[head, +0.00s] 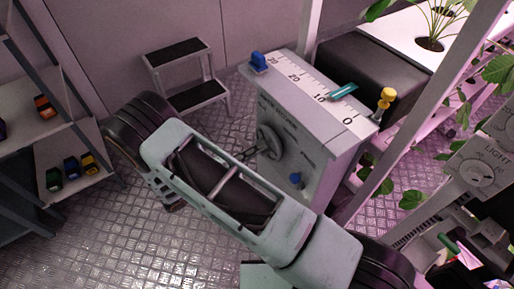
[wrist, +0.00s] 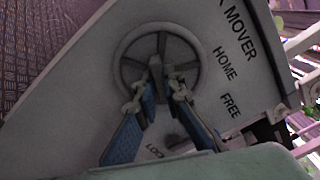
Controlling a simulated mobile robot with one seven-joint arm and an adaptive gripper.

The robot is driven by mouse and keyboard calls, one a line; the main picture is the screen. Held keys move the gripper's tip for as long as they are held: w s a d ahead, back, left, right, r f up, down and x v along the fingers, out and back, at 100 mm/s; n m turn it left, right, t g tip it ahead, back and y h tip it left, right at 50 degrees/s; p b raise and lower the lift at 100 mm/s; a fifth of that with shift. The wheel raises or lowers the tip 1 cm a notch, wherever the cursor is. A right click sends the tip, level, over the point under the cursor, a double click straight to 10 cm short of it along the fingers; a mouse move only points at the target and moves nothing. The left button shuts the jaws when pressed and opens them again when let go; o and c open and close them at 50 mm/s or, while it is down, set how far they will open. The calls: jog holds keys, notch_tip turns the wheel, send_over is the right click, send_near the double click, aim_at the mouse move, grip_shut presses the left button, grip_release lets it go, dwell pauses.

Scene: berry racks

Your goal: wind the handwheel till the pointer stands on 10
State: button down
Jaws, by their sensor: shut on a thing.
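The handwheel (wrist: 121,62) is a grey spoked wheel on the side of a grey box (head: 339,156), and it also shows in the head view (head: 268,141). My gripper (wrist: 157,88) reaches to the middle of the wheel, its two blue-padded fingers closed on a part near the hub. The fingertips partly hide that part. The teal pointer (head: 343,91) lies over the white scale (head: 310,88) on top of the box. Its tip is close to the 10 mark; the exact reading is too small to tell. My arm hides part of the box's lower side.
A step stool (head: 186,76) stands behind, a shelf (head: 75,150) with small coloured items at left. Plants and posts crowd the right.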

dwell(0.3)
jog(key=c, duration=2)
grip_release()
jog(key=shift+c, duration=0.2)
jog(key=v, duration=1.2)
jog(key=shift+o, duration=0.5)
